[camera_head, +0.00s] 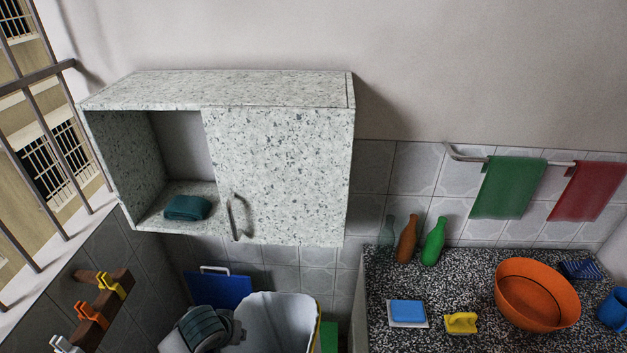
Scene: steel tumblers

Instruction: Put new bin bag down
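A white liner-like sheet, possibly the bin bag (278,322), lines an open bin with a yellow edge (318,325) at the bottom centre. The lower part of the bin is cut off by the picture edge. A folded teal item (187,207) lies on the floor of the open left compartment of the speckled wall cabinet (280,170). I cannot tell whether it is a cloth or a folded bag. Neither of my grippers can be made out in this view.
A dark grey rounded object (203,330) and a blue board (222,290) are left of the bin. The speckled counter (455,295) holds bottles (407,240), an orange bowl (537,295), a blue sponge (407,311) and a yellow item (461,323). Pegs (92,315) line the left wall.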

